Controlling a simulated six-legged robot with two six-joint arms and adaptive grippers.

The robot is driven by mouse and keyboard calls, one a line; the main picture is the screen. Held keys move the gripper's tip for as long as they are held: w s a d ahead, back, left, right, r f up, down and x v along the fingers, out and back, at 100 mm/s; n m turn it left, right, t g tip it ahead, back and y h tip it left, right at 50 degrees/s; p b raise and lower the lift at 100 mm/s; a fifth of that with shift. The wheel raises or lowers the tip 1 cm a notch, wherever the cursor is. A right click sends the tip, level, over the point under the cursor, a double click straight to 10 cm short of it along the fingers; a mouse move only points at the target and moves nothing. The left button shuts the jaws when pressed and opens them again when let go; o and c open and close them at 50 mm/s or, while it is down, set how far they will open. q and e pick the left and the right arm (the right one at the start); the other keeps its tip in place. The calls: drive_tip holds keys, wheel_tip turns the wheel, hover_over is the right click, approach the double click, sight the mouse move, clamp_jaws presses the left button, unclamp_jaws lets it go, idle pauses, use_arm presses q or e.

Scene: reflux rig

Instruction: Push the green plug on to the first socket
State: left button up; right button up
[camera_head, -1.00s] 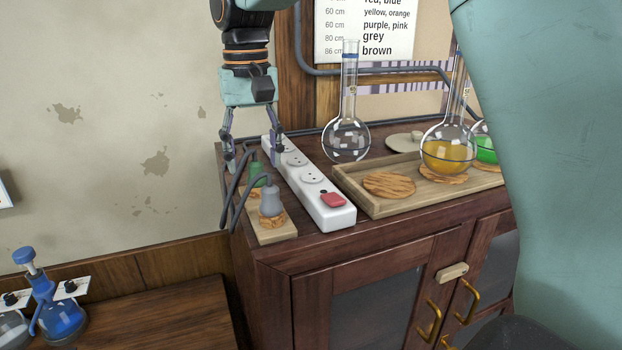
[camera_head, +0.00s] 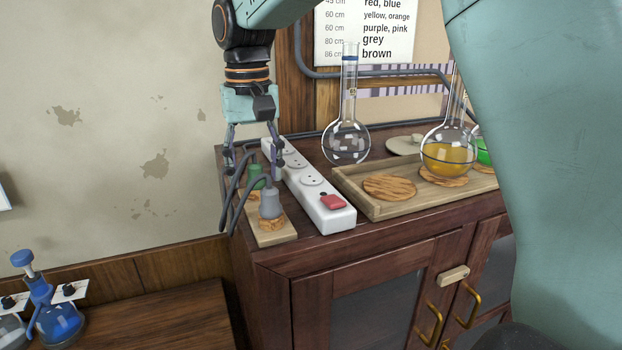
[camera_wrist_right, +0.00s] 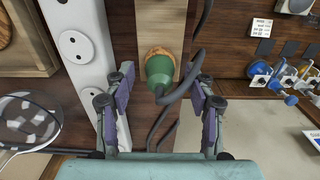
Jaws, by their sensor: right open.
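The green plug (camera_head: 255,171) stands on a cork ring on a narrow wooden board (camera_head: 272,239), with a grey cord from its top. It also shows in the right wrist view (camera_wrist_right: 160,70). My right gripper (camera_head: 253,167) points down over it, open. In the right wrist view its fingers (camera_wrist_right: 164,90) are on either side of the plug, apart from it. The white power strip (camera_head: 342,216) lies beside the board, with a row of round sockets (camera_head: 312,180) and a red switch (camera_head: 333,202). The visible sockets are empty. The far end is partly hidden by my finger. My left gripper is not in view.
A grey plug (camera_head: 270,203) stands on the board's near end, its cord looping by the gripper. A clear flask (camera_head: 346,142) stands beyond the strip. A wooden tray (camera_head: 376,209) with a yellow flask (camera_head: 447,157) is to the right. The wall is left of the cabinet (camera_head: 280,258).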

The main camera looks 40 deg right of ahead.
sight(254, 164)
drive_tip(key=shift+s+d+p, duration=0.1)
drive_tip(key=shift+p, duration=0.35)
idle(0.4)
drive_tip(key=shift+a, duration=0.2)
drive_tip(key=shift+c, duration=0.4)
drive_tip(key=shift+d, duration=0.1)
clamp_jaws()
drive_tip(key=shift+r, duration=0.1)
drive_tip(key=shift+r, duration=2.95)
